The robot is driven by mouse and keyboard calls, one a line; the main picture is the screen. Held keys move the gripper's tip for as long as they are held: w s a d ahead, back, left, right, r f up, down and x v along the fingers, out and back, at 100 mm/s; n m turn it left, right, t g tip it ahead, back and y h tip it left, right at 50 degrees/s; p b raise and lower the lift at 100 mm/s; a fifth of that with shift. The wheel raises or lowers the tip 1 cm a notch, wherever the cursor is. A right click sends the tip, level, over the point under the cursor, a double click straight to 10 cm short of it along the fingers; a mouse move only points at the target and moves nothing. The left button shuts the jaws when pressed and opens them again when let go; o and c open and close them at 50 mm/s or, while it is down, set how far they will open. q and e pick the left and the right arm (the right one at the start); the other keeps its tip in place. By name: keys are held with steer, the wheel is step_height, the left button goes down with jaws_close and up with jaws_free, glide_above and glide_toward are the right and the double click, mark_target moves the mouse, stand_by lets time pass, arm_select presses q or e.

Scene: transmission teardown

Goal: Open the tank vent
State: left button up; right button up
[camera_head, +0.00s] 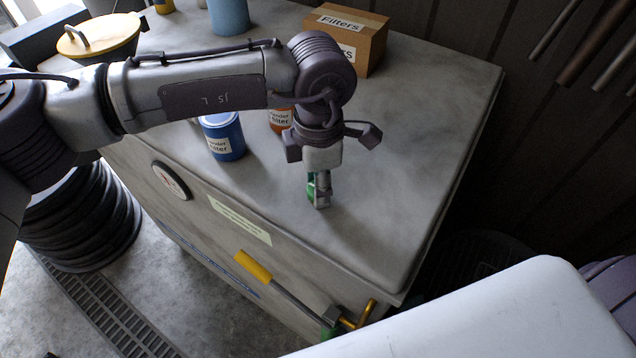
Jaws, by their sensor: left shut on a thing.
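The tank (430,190) is a large grey box with a flat top. A small green vent knob (310,194) is near the front edge of its top, mostly hidden by my fingers. My left gripper (318,197) points down from above and is shut on the green knob. I cannot tell from this view how far the knob is turned. My right gripper does not show.
A blue can (222,137) and an orange can (279,119) stand left of the gripper. A cardboard Filters box (372,35) is behind the arm. A yellow-handled lever (254,266) and a gauge (170,180) are on the tank's front. The top's right side is clear.

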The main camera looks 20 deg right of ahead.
arm_select(q)
steer(key=n+b, duration=0.2)
steer(key=b, duration=0.2)
steer(key=n+b, duration=0.2)
steer(key=b, duration=0.2)
steer(key=shift+f+n+b, duration=0.3)
steer(key=shift+f, duration=0.1)
steer(key=n+b, duration=0.6)
steer(key=b, duration=0.1)
steer(key=shift+r, duration=0.2)
steer(key=n+b, duration=0.3)
steer(key=shift+n, duration=0.4)
steer(key=shift+r+n+b, duration=0.2)
steer(key=shift+n+b, duration=0.9)
steer(key=shift+n, duration=0.4)
steer(key=shift+r, duration=0.1)
steer(key=o, duration=1.1)
steer(key=shift+o, duration=0.2)
